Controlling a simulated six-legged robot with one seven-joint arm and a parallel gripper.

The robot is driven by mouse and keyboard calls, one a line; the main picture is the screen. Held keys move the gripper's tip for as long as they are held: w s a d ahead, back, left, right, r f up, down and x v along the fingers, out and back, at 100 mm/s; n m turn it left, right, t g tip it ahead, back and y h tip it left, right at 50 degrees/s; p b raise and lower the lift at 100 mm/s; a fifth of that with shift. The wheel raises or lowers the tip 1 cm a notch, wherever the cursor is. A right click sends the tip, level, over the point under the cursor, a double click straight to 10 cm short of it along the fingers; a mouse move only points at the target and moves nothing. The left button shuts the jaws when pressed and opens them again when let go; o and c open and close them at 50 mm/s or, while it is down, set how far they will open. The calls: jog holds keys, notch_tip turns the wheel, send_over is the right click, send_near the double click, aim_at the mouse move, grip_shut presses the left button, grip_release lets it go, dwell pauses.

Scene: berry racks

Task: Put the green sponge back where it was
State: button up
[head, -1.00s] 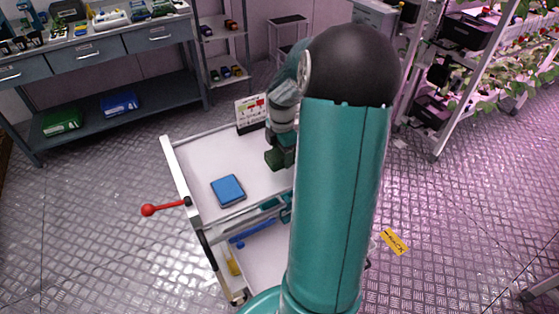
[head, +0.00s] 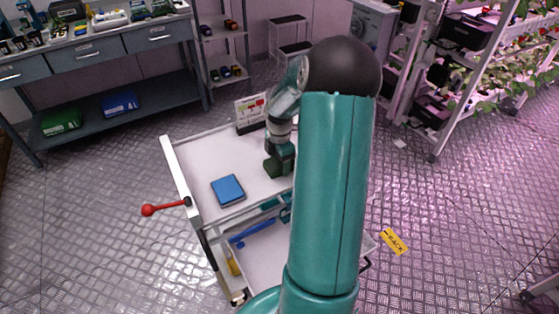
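My gripper (head: 281,158) is above the white cart's top tray, right of centre, and my own teal arm covers part of that area. A dark green block-like shape (head: 272,169) shows at its end. I cannot tell whether this is the green sponge or part of the gripper, nor whether it touches the tray. The fingers are too small and dark to read. A blue sponge-like block (head: 228,189) lies flat on the tray, left of the gripper and apart from it. No other green sponge is clearly visible.
The white cart (head: 192,150) has a raised rim and a red-knobbed lever (head: 149,210) on its left. A small sign (head: 250,111) stands at the tray's back. A yellow marker (head: 394,241) lies on the floor. A workbench (head: 100,50) and plant racks (head: 455,85) stand beyond.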

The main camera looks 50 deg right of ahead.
aim_at(279, 162)
jog(key=shift+o, duration=1.3)
notch_tip(279, 162, up, 12)
jog(key=shift+r, duration=0.25)
jog(key=s+a+r+m+t+h, duration=0.1)
jog(key=a+r+m, duration=0.3)
jog(key=a, duration=0.6)
jog(key=s+a+r+m+t+h, duration=0.1)
jog(key=a+r+m, duration=0.2)
jog(key=a+r, duration=0.6)
jog(key=s+a+m+t+y, duration=0.1)
jog(key=s+a+m, duration=0.2)
jog(key=s+a, duration=0.2)
jog(key=s+a+m+t+y, duration=0.1)
jog(key=s+a+m, duration=0.3)
jog(key=a, duration=0.6)
jog(key=shift+s+a+t, duration=0.4)
jog(key=shift+s+t, duration=0.35)
jog(key=shift+t, duration=0.05)
